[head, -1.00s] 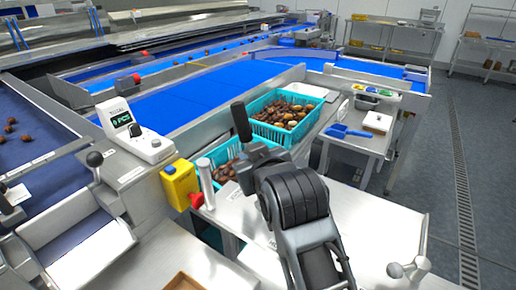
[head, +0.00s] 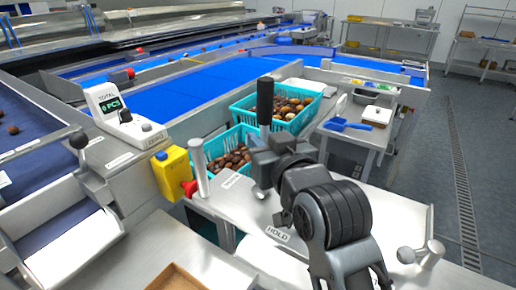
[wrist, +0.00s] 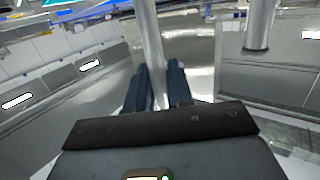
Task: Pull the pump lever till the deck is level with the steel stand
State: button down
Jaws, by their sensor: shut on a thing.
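The pump lever has a black grip (head: 265,98) on a steel shaft and stands nearly upright in the head view. My gripper (head: 262,165) is shut on the lever below the grip. In the wrist view the steel shaft (wrist: 150,35) runs between the two dark fingers of my gripper (wrist: 157,88). A turquoise crate of dates (head: 206,158) stands behind the lever, partly hidden by a post and the lever. The deck's surface cannot be made out. The steel stand (head: 352,144) on the right carries a blue scoop; I cannot tell whether the deck is level with it.
A second turquoise crate of dates (head: 236,113) stands farther back. A counter display (head: 108,103) stands farther left.

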jog(key=shift+s+f, duration=0.15)
jog(key=shift+s, duration=0.2)
jog(key=c, duration=1.3)
grip_release()
jog(key=o, duration=0.4)
jog(key=shift+d+t, duration=0.15)
jog(key=shift+t, duration=0.15)
